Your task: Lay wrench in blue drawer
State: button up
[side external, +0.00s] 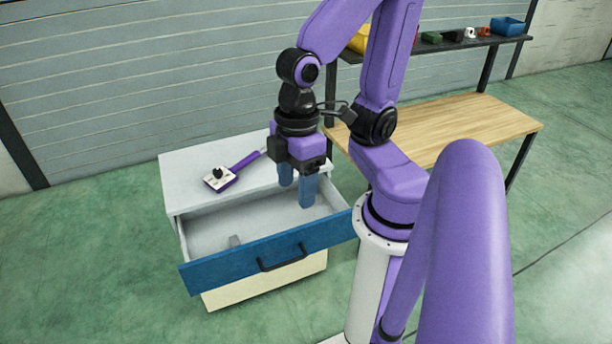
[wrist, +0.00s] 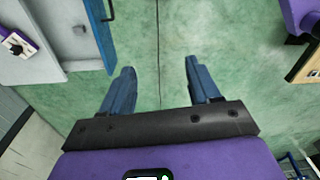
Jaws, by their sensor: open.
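The blue drawer (side external: 230,262) is pulled open from a white cabinet, with its dark handle on the front. Its blue front also shows at the upper left of the wrist view (wrist: 99,30). A small grey piece (side external: 235,241) lies inside it near the front wall; it may be the wrench, but it is too small to tell. My gripper (side external: 297,192) is open and empty, pointing down. In the side view it overlaps the drawer's right end. In the wrist view, the gap between its blue fingers (wrist: 158,76) shows only green floor, with the drawer to the left.
A purple-handled tool with a white head and black knob (side external: 218,179) lies on the cabinet top (side external: 185,165). A wooden workbench (side external: 450,130) stands to the right. Its shelf above holds several small parts and a blue bin (side external: 507,27). Green floor is clear in front.

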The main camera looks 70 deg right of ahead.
jog(key=shift+s+d+r+n, duration=0.1)
jog(key=shift+s+d+n, duration=0.55)
jog(key=shift+d+n, duration=0.25)
jog(key=shift+a, duration=0.15)
